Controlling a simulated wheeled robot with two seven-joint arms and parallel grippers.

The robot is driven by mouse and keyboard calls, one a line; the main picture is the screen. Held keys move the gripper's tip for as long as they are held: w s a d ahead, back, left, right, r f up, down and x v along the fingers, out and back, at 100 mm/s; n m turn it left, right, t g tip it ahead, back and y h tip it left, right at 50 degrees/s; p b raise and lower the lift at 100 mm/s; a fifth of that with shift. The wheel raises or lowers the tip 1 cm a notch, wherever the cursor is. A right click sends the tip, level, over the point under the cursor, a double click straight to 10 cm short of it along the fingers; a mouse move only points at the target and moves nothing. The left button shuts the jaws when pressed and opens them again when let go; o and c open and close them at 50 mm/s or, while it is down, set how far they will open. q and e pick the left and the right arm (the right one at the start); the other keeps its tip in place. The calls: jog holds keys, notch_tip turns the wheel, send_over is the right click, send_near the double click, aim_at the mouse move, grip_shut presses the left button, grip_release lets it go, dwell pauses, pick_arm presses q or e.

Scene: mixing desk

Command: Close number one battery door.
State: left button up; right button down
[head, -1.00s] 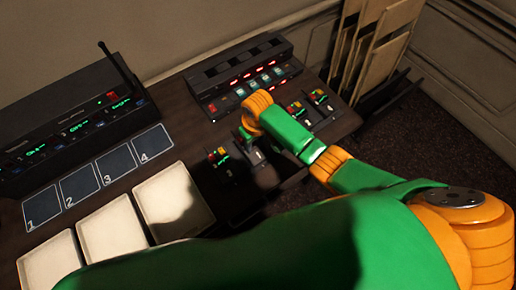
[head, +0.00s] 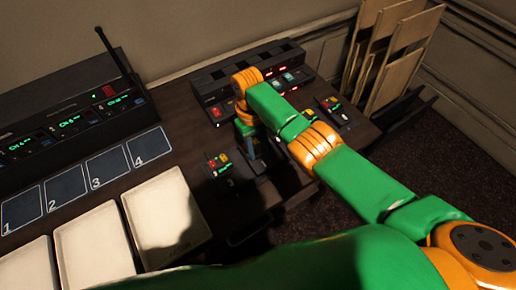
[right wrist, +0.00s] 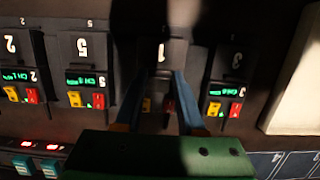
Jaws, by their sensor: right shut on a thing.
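The number one pack (right wrist: 160,52) is a small dark unit with a white "1" on its panel, seen in the right wrist view between packs 5 and 3. My right gripper (right wrist: 164,76) has both dark blue fingers on either side of it, tips just below the "1" in that view, shut on it. I cannot tell whether they hold only the door or also the body, or how far the door stands open. In the head view the right gripper (head: 246,150) points down at this pack and hides most of it. My left gripper is not in view.
Pack 3 (head: 220,166) stands close to the left of the gripper. Packs 5 (right wrist: 82,60) and 2 (right wrist: 12,60) are on the other side. A charger rack with red lights (head: 213,95) stands behind. White trays (head: 165,215) and numbered squares (head: 107,170) lie left.

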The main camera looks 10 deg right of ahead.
aim_at(256, 152)
jog(key=shift+c, duration=2.4)
grip_release()
jog(key=shift+f, duration=0.1)
jog(key=shift+w, duration=0.1)
notch_tip(256, 152, up, 7)
jog(key=w+b, duration=0.1)
jog(key=shift+a, duration=0.25)
jog(key=shift+w, duration=0.1)
